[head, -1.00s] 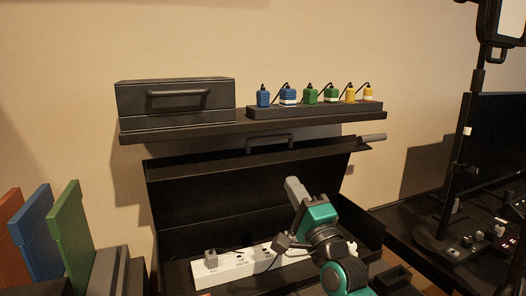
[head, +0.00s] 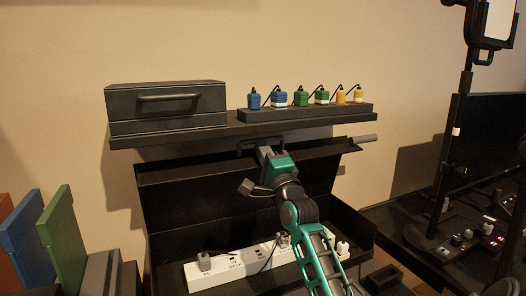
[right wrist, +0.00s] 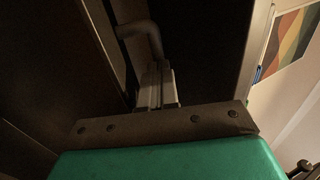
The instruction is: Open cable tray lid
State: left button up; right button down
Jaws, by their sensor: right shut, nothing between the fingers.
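The black cable tray lid (head: 190,200) stands raised, leaning back toward the wall below the shelf. Its bar handle (head: 243,145) is at the top edge and also shows in the right wrist view (right wrist: 146,36). The black tray (head: 355,228) below is open, with a white power strip (head: 222,270) and plugs inside. My right gripper (head: 264,152) is at the lid's top edge beside the handle, partly covering it; its fingers also show in the right wrist view (right wrist: 156,88). They are shut and empty; whether they touch the handle is unclear. My left gripper is out of view.
The shelf (head: 180,137) just above the lid carries a black box (head: 165,105) and a strip (head: 310,112) with several coloured plugs. Coloured panels (head: 62,235) stand at left. A black stand (head: 445,180) and monitor (head: 490,140) are at right.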

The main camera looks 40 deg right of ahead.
aim_at(254, 151)
jog(key=w+r+p, duration=0.1)
jog(key=p, duration=0.1)
jog(key=w+p, duration=0.1)
jog(key=p, duration=0.1)
jog(key=shift+d+r+g, duration=0.3)
jog(key=shift+r+g, duration=0.05)
jog(key=shift+g, duration=0.05)
jog(key=shift+w+d+r+p, duration=0.1)
jog(key=shift+w+d+p, duration=0.1)
jog(key=shift+w, duration=0.3)
jog(key=shift+w+d+p, duration=0.15)
jog(key=shift+w+p, duration=0.05)
jog(key=shift+w, duration=0.3)
jog(key=shift+w+d, duration=0.15)
jog(key=shift+w, duration=0.45)
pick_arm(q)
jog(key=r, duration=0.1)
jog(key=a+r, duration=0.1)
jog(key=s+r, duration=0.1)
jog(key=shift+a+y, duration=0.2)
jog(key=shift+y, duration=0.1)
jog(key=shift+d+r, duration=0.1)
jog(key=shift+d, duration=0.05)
